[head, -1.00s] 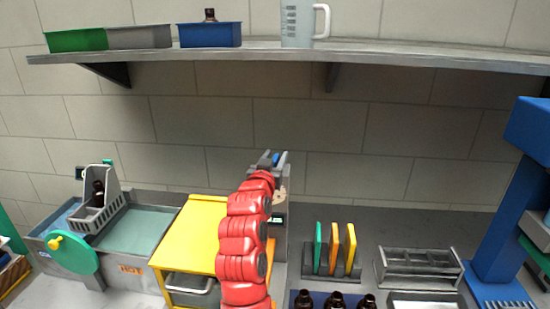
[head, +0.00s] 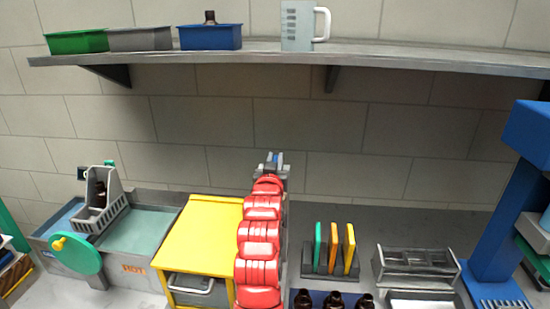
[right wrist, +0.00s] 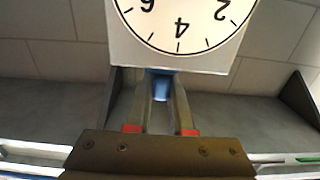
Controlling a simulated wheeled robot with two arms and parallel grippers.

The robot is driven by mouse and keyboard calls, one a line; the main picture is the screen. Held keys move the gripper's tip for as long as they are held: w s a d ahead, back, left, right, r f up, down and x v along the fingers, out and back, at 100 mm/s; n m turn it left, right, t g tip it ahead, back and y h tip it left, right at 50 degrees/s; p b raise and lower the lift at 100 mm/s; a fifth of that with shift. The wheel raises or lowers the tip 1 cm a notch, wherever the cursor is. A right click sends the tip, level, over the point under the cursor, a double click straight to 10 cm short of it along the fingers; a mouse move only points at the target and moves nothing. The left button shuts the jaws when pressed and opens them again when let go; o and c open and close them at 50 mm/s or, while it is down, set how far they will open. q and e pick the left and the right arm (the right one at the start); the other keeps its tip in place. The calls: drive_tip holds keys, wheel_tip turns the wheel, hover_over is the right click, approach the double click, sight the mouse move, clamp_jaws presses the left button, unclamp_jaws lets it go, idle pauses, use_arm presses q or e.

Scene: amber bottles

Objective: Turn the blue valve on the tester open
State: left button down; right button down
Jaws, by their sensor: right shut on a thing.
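The tester shows in the right wrist view as a pale block with a round white dial (right wrist: 180,22) that appears upside down. Just below the dial is the blue valve (right wrist: 161,88), between the fingers of my right gripper (right wrist: 161,82), which is shut on it. In the head view my right gripper (head: 272,160) is at the top of my red arm, with a bit of blue between its fingers. My arm hides most of the tester there. How far the valve is turned cannot be told. My left gripper is not in view.
A yellow cabinet (head: 205,235) stands left of my arm. A rack of coloured plates (head: 333,252) and dark bottles (head: 332,300) stand to the right. A shelf (head: 290,56) with bins and a jug (head: 298,25) runs above. The wall behind is bare.

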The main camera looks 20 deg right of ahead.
drive_tip(key=c, duration=0.8)
unclamp_jaws()
drive_tip(key=shift+s+a+f, duration=0.1)
drive_tip(key=shift+s+a, duration=0.05)
drive_tip(key=shift+s, duration=0.05)
drive_tip(key=b+v, duration=0.9)
drive_tip(key=v, duration=0.8)
